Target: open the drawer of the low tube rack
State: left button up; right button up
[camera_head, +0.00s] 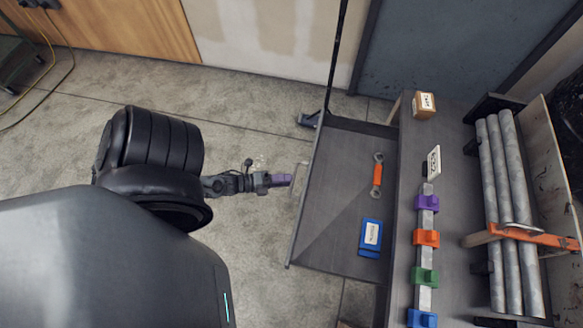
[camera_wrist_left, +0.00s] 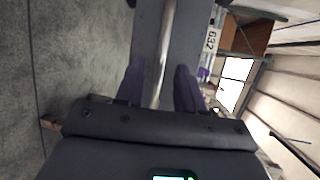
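The low tube rack's drawer (camera_head: 335,185) is a grey tray pulled well out to the left of the rack's grey top (camera_head: 450,180). A thin bar handle (camera_head: 299,180) stands off its left front face. My left gripper (camera_head: 291,180), with purple fingertips, is at this handle. In the left wrist view, the gripper (camera_wrist_left: 159,88) has its two fingers apart, one on each side of the pale handle bar (camera_wrist_left: 164,45). Gaps show between the bar and the fingers. My right gripper is in neither view.
The drawer holds an orange-handled wrench (camera_head: 377,175) and a blue labelled box (camera_head: 371,238). On the rack lie grey pipes (camera_head: 515,200), an orange clamp (camera_head: 540,238), a small carton (camera_head: 424,105) and a row of coloured clips (camera_head: 426,238). Bare floor surrounds my left gripper.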

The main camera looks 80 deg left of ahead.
pick_arm(q)
jog(key=s+r, duration=0.1)
jog(key=s, duration=0.6)
jog(key=shift+a+p, duration=0.25)
jog(key=shift+p, duration=0.1)
jog(key=shift+w+r, duration=0.1)
